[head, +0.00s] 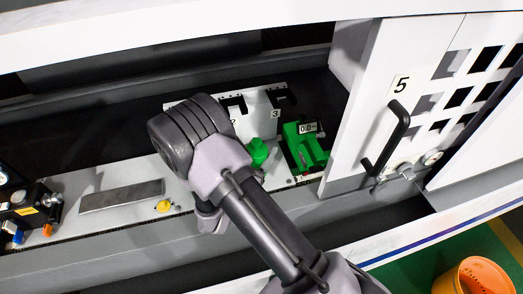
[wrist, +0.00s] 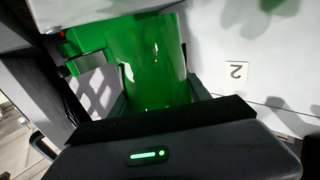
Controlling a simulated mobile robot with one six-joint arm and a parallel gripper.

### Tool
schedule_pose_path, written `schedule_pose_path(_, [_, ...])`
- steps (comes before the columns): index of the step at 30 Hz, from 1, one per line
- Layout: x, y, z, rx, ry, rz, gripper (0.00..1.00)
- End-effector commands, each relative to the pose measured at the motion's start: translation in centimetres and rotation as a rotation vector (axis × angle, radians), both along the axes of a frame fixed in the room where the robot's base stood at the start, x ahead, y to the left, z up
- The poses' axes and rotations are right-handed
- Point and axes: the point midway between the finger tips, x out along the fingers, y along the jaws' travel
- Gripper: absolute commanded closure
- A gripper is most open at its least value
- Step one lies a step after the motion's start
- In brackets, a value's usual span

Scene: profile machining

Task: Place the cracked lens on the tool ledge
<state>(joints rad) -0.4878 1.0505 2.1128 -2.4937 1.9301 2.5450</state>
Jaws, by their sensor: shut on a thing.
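A glossy green, see-through rounded piece (wrist: 150,65), which looks like the lens, fills the space between the fingers of my gripper (wrist: 155,92) in the wrist view. My gripper is shut on it. I cannot make out a crack. A long pale ledge (head: 120,219) runs across the machine bay below and left of my arm. I cannot tell for sure whether it is the tool ledge.
A green device with a small display (head: 311,150) stands right of my arm, before a white panel (head: 257,103) numbered 2 and 3. A flat metal bar (head: 122,195) and a yellow knob (head: 164,206) are on the ledge. Door 5 (head: 385,60) bounds the bay at right.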

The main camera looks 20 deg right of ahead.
Motion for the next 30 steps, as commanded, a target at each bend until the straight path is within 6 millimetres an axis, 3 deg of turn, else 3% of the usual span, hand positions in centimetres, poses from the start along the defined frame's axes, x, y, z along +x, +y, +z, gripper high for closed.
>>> schedule_pose_path(9, [-0.2,-0.1,-1.2,-0.009,0.021,0.003,1.0])
schedule_pose_path(10, [-0.2,-0.1,-1.2,-0.009,0.023,0.003,0.39])
schedule_pose_path(12, [-0.3,-0.1,-1.3,-0.01,0.024,0.004,0.26])
schedule_pose_path(22, [-0.3,-0.1,-1.2,-0.012,0.028,0.003,0.23])
schedule_pose_path(27, [-0.3,-0.1,0.7,-0.012,0.028,0.003,0.23])
schedule_pose_path(30, [-2.0,1.8,0.0,-0.011,0.024,0.008,0.23])
